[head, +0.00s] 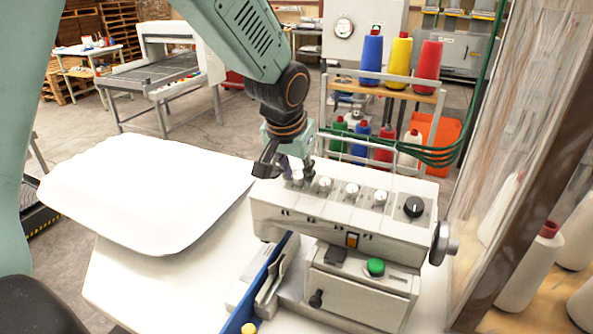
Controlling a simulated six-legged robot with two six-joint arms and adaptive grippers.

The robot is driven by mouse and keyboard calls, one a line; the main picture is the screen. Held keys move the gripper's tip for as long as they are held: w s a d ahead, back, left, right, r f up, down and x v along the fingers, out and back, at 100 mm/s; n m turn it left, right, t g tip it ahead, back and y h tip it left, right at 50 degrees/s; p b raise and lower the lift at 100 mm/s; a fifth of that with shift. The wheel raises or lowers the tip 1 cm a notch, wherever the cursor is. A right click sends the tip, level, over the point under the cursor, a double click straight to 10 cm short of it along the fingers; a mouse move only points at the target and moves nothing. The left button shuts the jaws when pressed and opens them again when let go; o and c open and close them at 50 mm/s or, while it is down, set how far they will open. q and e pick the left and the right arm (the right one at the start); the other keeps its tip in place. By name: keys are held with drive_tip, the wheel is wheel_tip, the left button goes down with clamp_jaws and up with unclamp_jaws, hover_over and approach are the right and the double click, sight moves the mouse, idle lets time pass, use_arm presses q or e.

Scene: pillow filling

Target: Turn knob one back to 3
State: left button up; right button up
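A pale control box (345,215) stands on the white table and has a row of small white knobs along its top. The leftmost knob (297,177) is close below my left gripper (287,166), which points down over the left end of the box. Its dark fingers are apart, one to the left of this knob and one to its upper right. I see no clear contact with the knob. The other white knobs (325,184), (352,190) and (380,197) are uncovered. Dial marks are too small to read. My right gripper is out of view.
A black knob (414,207) and a side handwheel (443,243) are at the box's right end. A green button (375,267) is on the lower front. A white pillow (145,195) lies at left. Thread cones (399,60) stand on a rack behind. A clear panel (505,130) borders the right.

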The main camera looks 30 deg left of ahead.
use_arm(q)
drive_tip(key=shift+w+d+f, duration=0.15)
drive_tip(key=shift+w, duration=0.15)
drive_tip(key=shift+c, duration=1.4)
clamp_jaws()
